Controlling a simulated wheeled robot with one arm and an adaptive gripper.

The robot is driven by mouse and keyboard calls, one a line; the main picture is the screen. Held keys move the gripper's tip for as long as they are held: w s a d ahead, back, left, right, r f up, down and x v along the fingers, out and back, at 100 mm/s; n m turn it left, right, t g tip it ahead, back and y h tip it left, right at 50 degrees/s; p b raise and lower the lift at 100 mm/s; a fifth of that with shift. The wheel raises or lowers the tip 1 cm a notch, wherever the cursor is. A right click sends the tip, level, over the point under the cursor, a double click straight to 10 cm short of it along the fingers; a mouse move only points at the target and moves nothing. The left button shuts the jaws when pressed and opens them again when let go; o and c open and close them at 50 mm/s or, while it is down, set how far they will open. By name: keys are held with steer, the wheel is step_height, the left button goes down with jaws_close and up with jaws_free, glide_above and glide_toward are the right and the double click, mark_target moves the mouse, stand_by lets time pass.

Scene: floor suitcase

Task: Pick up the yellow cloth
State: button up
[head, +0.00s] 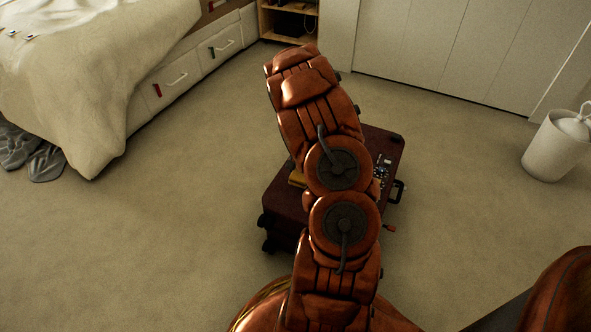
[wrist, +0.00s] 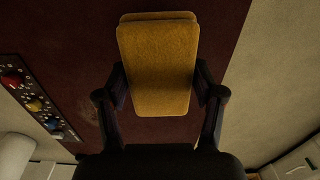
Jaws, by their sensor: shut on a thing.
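The yellow cloth (wrist: 155,70) is a folded, rounded block with a second layer showing at its far edge. In the wrist view my gripper (wrist: 158,85) is shut on it, with one dark finger against each side. The dark red suitcase (wrist: 205,25) lies beneath it. I cannot tell whether the cloth touches the suitcase or is lifted off it. In the head view the suitcase (head: 283,205) lies flat on the floor, partly hidden behind my arm. A small yellowish edge of the cloth (head: 297,178) shows left of my arm. My gripper is hidden there.
A dark strip with coloured knobs (wrist: 35,102) lies on the suitcase. A bed with drawers (head: 190,68) stands at the back left, a white bin (head: 549,150) at the right, and wardrobe doors (head: 440,45) at the back. The carpet around the suitcase is clear.

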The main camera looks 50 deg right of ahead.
steer(key=s+d+p, duration=0.1)
steer(key=s+d, duration=0.1)
steer(key=s, duration=0.2)
steer(key=s+d+p, duration=0.1)
steer(key=s, duration=0.3)
steer(key=s+d+r+p, duration=0.1)
steer(key=s+d, duration=0.1)
steer(key=s, duration=0.2)
steer(key=shift+d+r, duration=0.1)
steer(key=shift+d, duration=0.25)
